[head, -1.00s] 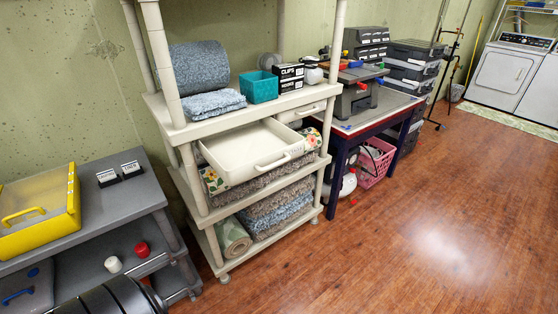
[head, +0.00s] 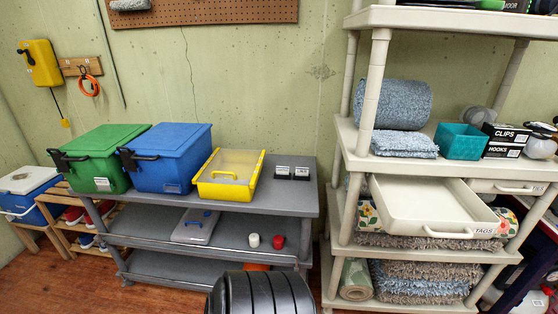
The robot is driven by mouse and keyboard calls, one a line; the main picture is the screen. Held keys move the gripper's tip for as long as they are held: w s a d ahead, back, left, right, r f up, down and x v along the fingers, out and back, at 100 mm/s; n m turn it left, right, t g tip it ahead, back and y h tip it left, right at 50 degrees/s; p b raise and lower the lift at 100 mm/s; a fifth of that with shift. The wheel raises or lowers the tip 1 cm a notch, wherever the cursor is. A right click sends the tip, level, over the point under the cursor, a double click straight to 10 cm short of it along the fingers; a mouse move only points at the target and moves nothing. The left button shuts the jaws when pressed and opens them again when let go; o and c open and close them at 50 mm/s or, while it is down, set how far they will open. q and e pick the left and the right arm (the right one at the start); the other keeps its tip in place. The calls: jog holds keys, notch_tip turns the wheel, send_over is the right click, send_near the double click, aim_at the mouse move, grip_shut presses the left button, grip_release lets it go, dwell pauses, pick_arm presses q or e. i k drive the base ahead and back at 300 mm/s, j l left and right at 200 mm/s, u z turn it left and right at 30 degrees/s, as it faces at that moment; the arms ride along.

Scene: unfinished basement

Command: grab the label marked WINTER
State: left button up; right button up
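Two small label holders, black with white faces, stand side by side on the grey shelf's top: a left one (head: 282,171) and a right one (head: 301,173). Their print is too small to read, so I cannot tell which, if either, says WINTER. They are just right of a yellow bin. Neither of my grippers is in view. A black ribbed part of my own arm shows at the bottom centre.
The grey shelf (head: 240,203) also holds a green bin (head: 100,160), a blue bin (head: 172,160) and the yellow bin (head: 230,188). A white jar and a red one stand lower. Right, a beige shelf has an open, empty drawer (head: 425,205). The floor is mostly hidden.

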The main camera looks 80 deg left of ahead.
aim_at(101, 181)
jog(key=u, duration=0.5)
jog(key=j+u, duration=0.1)
jog(key=u, duration=0.85)
jog(key=j+u, duration=0.1)
jog(key=u, duration=1.9)
jog(key=i+u, duration=0.1)
jog(key=u, duration=0.35)
